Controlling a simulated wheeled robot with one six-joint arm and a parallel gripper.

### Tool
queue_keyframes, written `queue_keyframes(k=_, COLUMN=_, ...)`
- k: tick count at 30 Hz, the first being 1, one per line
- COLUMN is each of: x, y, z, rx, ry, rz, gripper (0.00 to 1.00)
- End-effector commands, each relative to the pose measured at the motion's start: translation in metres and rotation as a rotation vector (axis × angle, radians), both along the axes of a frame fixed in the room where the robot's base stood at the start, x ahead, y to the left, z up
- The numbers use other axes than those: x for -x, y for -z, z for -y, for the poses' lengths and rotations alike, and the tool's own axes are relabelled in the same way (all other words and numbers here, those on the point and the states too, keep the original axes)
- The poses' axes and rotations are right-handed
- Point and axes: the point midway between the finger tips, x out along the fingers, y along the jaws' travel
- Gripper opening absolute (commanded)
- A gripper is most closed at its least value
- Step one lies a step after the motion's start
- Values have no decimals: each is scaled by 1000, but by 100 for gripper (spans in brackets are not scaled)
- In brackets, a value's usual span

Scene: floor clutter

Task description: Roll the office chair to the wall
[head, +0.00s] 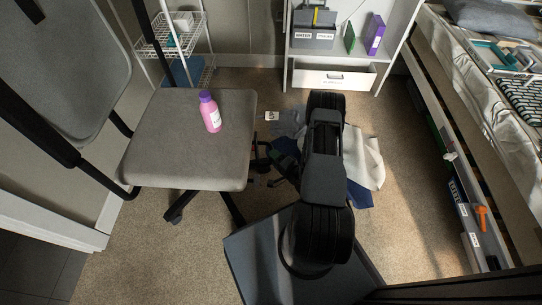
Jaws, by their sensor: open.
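The office chair has a grey seat (185,145) and a tilted grey backrest (75,60) with black arms at the left. A pink bottle (210,112) with a white label stands on the seat. Part of the black wheeled base (178,208) shows below the seat; the rest is hidden. My gripper (258,158) is open and empty, low beside the seat's right edge and partly hidden by my arm. I cannot tell whether it touches the chair. The wall (248,30) is at the back, behind a wire rack.
A white wire rack (170,45) stands behind the chair. A white shelf unit with an open drawer (335,77) is at the back. Cloths (368,160) and small items lie on the floor by my arm. A bed (445,70) with an open under-drawer lines the right.

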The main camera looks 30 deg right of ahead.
Motion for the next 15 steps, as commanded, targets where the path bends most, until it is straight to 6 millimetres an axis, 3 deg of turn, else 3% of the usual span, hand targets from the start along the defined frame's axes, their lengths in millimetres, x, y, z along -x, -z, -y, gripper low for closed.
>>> queue_keyframes(k=6, x=-21, y=4, z=-6, rx=1, ry=-2, rz=-1, gripper=44)
queue_keyframes(k=15, x=-27, y=4, z=-7, rx=0, ry=0, rz=-1, gripper=44)
